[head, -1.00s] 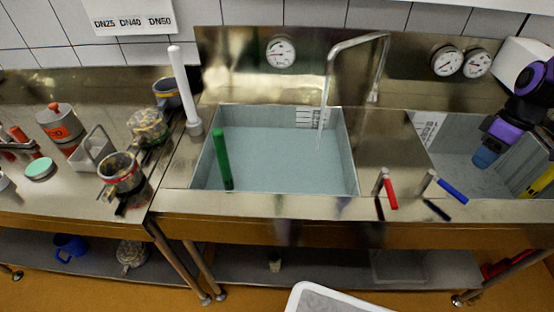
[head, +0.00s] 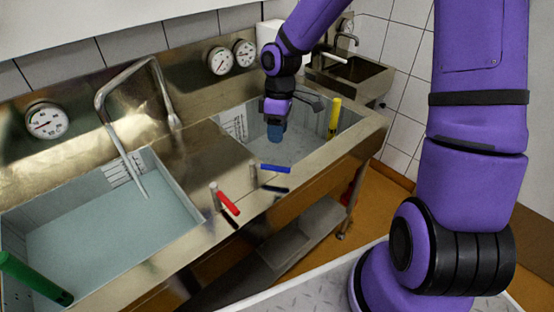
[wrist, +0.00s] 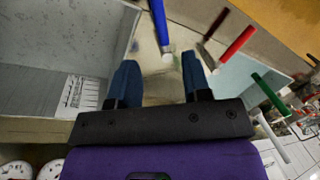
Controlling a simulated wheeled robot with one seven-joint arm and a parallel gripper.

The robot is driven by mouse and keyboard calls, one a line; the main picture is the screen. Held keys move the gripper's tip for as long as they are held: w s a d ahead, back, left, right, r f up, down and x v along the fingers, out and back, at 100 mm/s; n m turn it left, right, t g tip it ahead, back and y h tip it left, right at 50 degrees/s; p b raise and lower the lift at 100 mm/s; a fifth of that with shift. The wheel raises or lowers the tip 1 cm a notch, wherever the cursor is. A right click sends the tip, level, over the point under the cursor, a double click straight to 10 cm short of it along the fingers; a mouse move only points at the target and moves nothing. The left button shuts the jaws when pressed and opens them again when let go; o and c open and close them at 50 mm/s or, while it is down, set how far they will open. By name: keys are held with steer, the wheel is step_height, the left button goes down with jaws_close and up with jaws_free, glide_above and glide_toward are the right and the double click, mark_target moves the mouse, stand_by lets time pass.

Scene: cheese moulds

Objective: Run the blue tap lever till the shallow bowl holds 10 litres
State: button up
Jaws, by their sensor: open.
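The blue tap lever (head: 275,168) sticks out on the front rim of the steel sink unit, beside the right-hand bowl. In the wrist view the blue lever (wrist: 160,22) lies ahead of the fingertips, apart from them. My gripper (head: 277,132) hangs over the right-hand bowl (head: 240,132), pointing down, its blue fingers open and empty. The wrist view shows a gap between the fingers (wrist: 159,70). The left-hand bowl (head: 105,240) holds pale blue water. The right-hand bowl has a marked scale plate (head: 237,127); its water level is unclear. I cannot tell which bowl is the shallow one.
A red lever (head: 229,203) sits left of the blue one. A bent spout (head: 126,155) reaches over the left bowl. Dial gauges (head: 220,61) are on the backsplash.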

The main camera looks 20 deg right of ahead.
steer(key=f, duration=0.3)
steer(key=s+f, duration=0.1)
steer(key=f, duration=0.2)
steer(key=a+f, duration=0.1)
steer(key=f, duration=0.3)
steer(key=shift+s, duration=0.3)
jaws_close()
